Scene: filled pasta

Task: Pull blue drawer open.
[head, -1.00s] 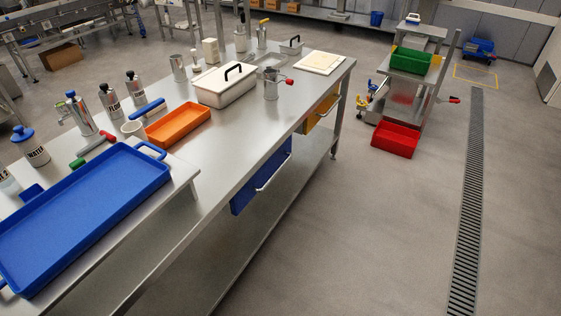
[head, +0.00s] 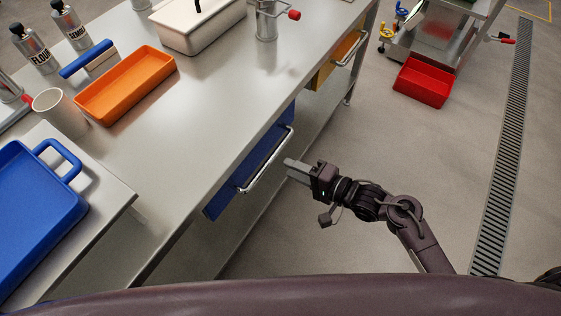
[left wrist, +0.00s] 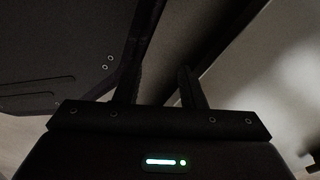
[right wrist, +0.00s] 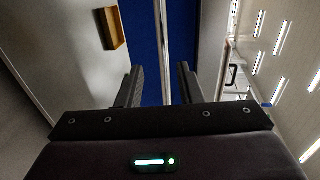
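The blue drawer (head: 222,203) sits under the near edge of the steel table, its front about in line with that edge. Its silver bar handle (head: 268,162) runs along the front. My right gripper (head: 288,165) is just to the right of the handle, pointing at it. In the right wrist view my right gripper (right wrist: 160,88) is open, and the handle (right wrist: 163,45) lines up between its fingers, with the blue front (right wrist: 143,50) behind. My left gripper (left wrist: 160,88) is open and empty in its wrist view; it is outside the head view.
A yellow drawer (head: 322,76) is farther along the same table. An orange tray (head: 128,84), a blue tray (head: 30,215) and a white lidded box (head: 200,28) stand on top. A red bin (head: 424,82) is on the floor at the right. The floor beside the drawer is otherwise clear.

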